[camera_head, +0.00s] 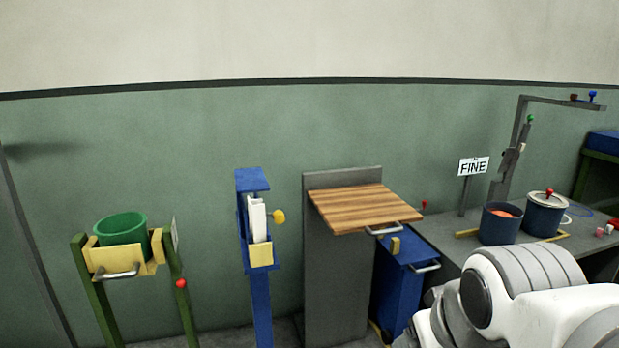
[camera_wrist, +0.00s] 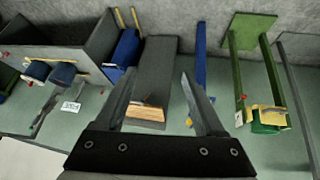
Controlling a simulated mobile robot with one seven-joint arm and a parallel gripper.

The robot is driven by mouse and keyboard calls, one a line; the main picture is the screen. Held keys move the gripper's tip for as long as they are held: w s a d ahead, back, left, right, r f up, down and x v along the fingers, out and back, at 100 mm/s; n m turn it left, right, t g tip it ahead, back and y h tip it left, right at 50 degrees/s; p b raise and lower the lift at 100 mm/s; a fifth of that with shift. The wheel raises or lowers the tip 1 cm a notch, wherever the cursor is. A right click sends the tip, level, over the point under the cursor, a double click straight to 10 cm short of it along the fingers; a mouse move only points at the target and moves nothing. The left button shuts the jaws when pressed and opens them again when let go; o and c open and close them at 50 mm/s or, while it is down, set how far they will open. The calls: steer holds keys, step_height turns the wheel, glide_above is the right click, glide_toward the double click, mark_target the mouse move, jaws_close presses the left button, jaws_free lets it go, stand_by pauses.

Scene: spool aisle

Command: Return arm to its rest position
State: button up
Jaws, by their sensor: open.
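My arm (camera_head: 530,300) shows at the lower right of the head view, in front of the grey table; its gripper end is out of that frame. In the wrist view my gripper (camera_wrist: 158,98) has its two dark fingers spread wide apart, with nothing between them in its grip. Past the fingers the wrist view shows the grey stand with the wooden board (camera_wrist: 146,113), at a distance and not touched. The view there appears upside down.
In the head view a green bucket (camera_head: 122,229) sits in a yellow holder at left. A blue post (camera_head: 261,300) and a wooden board (camera_head: 360,205) on a grey stand are in the middle. Two blue pots (camera_head: 500,226) (camera_head: 543,216) and a FINE sign (camera_head: 473,166) are right.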

steer(key=s+r+p, duration=0.2)
steer(key=r+p, duration=0.7)
steer(key=p, duration=0.1)
steer(key=s+a+r+m+g+p, duration=0.1)
steer(key=s+r+p, duration=0.1)
steer(key=r+p, duration=0.8)
steer(key=shift+r+m, duration=0.2)
steer(key=shift+m, duration=0.1)
steer(key=shift+a, duration=0.1)
